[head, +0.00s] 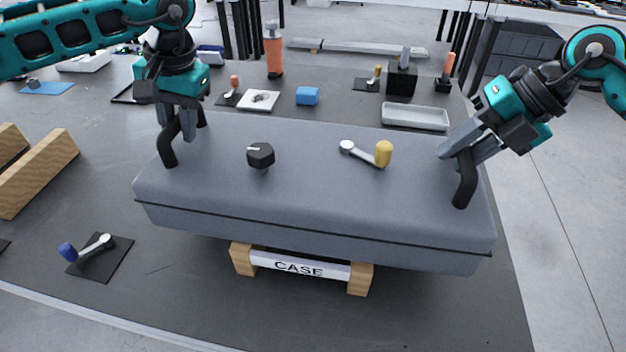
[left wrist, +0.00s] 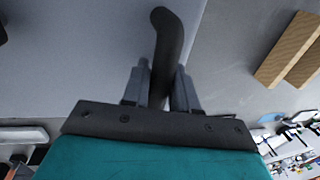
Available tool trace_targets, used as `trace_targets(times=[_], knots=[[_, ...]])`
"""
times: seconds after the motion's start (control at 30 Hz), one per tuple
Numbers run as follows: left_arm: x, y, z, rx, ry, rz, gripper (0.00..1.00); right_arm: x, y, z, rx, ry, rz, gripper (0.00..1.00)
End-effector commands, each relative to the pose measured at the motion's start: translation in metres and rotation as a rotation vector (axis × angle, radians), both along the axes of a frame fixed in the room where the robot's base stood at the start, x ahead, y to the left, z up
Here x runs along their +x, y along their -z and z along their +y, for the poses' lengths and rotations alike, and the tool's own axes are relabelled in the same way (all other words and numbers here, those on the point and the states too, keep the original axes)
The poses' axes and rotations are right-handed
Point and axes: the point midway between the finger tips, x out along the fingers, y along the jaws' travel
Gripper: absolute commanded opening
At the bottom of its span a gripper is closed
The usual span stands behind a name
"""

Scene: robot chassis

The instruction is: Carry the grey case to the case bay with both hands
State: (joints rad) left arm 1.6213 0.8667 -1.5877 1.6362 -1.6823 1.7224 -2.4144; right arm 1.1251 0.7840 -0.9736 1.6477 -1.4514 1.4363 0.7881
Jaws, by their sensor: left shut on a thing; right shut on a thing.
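The grey case (head: 310,190) is a wide, flat-lidded box with a black handle at each end. A black hex knob (head: 260,156) and a crank with a yellow grip (head: 383,154) are on its top. It is over the case bay (head: 300,267), a wooden-ended stand with a "CASE" label; whether it touches the bay cannot be told. My left gripper (head: 182,128) is shut on the case's left handle (head: 167,147), and the left wrist view shows the handle (left wrist: 170,45) between the fingers (left wrist: 160,88). My right gripper (head: 464,150) is shut on the right handle (head: 465,183).
Wooden blocks (head: 40,172) lie at the left. A blue-handled crank (head: 88,250) on a dark plate lies at the front left. Behind the case are a blue block (head: 307,95), an orange bottle-like item (head: 273,52), a black box (head: 402,79) and a grey tray (head: 415,116).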

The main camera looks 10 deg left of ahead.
Motion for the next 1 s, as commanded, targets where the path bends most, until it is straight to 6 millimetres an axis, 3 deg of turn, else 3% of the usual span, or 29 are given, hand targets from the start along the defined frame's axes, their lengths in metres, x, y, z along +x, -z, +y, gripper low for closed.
trace_targets(times=[0.57, 1.0], knots=[[0.002, -0.010, 0.000, 0.000, -0.002, -0.010, 0.00, 0.002, -0.011, 0.000, 0.008, 0.002, -0.010, 0.00], [0.001, -0.040, 0.001, 0.000, -0.003, -0.008, 0.00, 0.002, -0.041, 0.000, 0.007, 0.003, -0.009, 0.00]])
